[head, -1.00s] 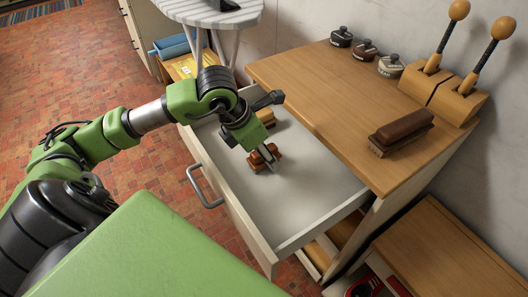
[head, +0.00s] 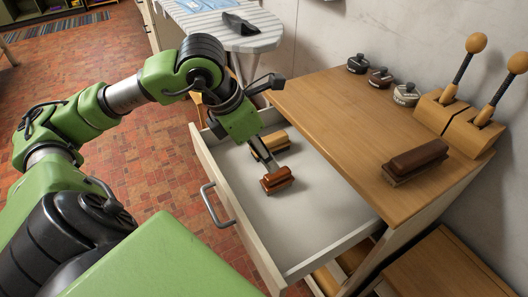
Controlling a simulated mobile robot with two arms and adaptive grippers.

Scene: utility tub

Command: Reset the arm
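My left arm comes in from the left and reaches over the open drawer. My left gripper (head: 267,158) points down into the drawer, just behind a reddish-brown brush (head: 277,181) that lies on the drawer floor. A second, lighter wooden brush (head: 272,142) lies farther back in the drawer, partly hidden by the gripper. The fingers are small and partly covered by the wrist, so their opening is unclear. Nothing is seen hanging from them. My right gripper is not in view.
The pale drawer (head: 320,222) stands pulled out of the wooden cabinet (head: 335,105). On the cabinet top are a dark brush (head: 416,158), several small lidded pots (head: 380,78) and two wooden blocks with handles (head: 470,130).

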